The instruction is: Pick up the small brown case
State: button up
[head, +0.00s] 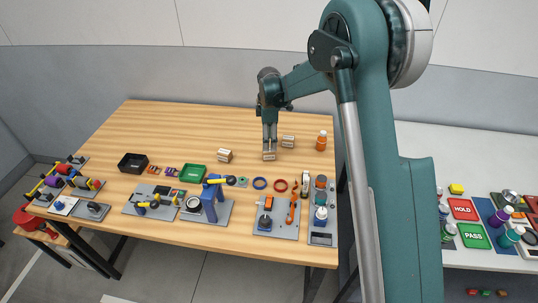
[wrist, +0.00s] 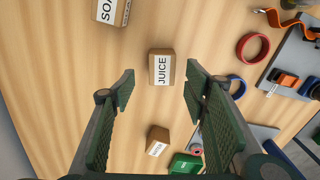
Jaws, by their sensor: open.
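Three small brown cases with white labels stand on the wooden table. One case (head: 269,155) is directly below my gripper (head: 269,142). In the wrist view this case (wrist: 161,68) reads "JUICE" and shows between the tips of my open gripper (wrist: 159,85), with space on both sides. A second case (head: 288,142) is just behind it to the right; a case reading "SOAP" (wrist: 112,11) is at the wrist view's top edge. A third case (head: 225,156) stands to the left; another labelled case (wrist: 158,141), its word too small to read surely, is low in the wrist view.
An orange bottle (head: 321,141) stands right of the cases. A green tray (head: 193,174), a black tray (head: 132,163), a blue ring (head: 260,184) and a red ring (head: 281,186) lie nearer the front. The table's back left is clear.

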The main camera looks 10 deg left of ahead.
aim_at(269, 154)
jog(key=shift+f, duration=1)
jog(key=shift+f, duration=0.15)
jog(key=shift+s+f, duration=0.2)
jog(key=shift+f, duration=2.25)
jog(key=c, duration=1)
